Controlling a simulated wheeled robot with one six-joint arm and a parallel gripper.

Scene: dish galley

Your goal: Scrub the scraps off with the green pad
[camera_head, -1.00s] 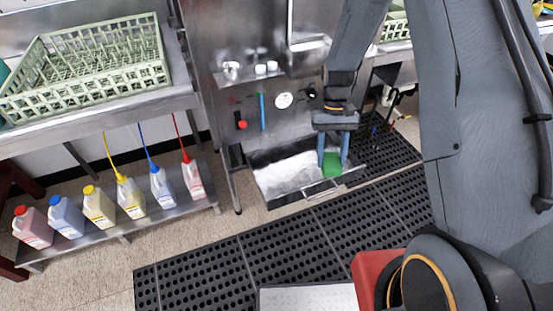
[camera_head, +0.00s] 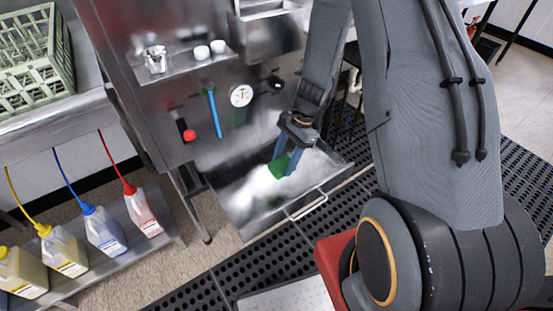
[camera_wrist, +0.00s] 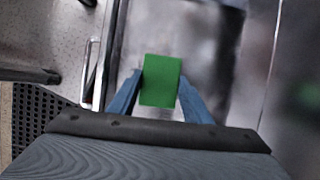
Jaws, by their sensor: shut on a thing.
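My gripper (camera_head: 283,169) is shut on the green pad (camera_head: 279,166), which sits between its two blue fingers. The pad also shows as a bright green block between the fingers in the wrist view (camera_wrist: 160,80). The pad is over the open pull-out metal tray (camera_head: 312,199) at the foot of the steel machine. I cannot tell whether it touches the tray's floor. A small dark greenish patch (camera_head: 271,203) lies on the tray floor near its front; its nature is unclear.
The steel machine front (camera_head: 165,90) has a red knob (camera_head: 189,135), a blue handle (camera_head: 214,112) and a gauge (camera_head: 241,96). Coloured-cap jugs (camera_head: 103,232) stand on a low shelf at left. A green rack (camera_head: 35,60) is above. Black perforated mats (camera_head: 262,262) cover the floor.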

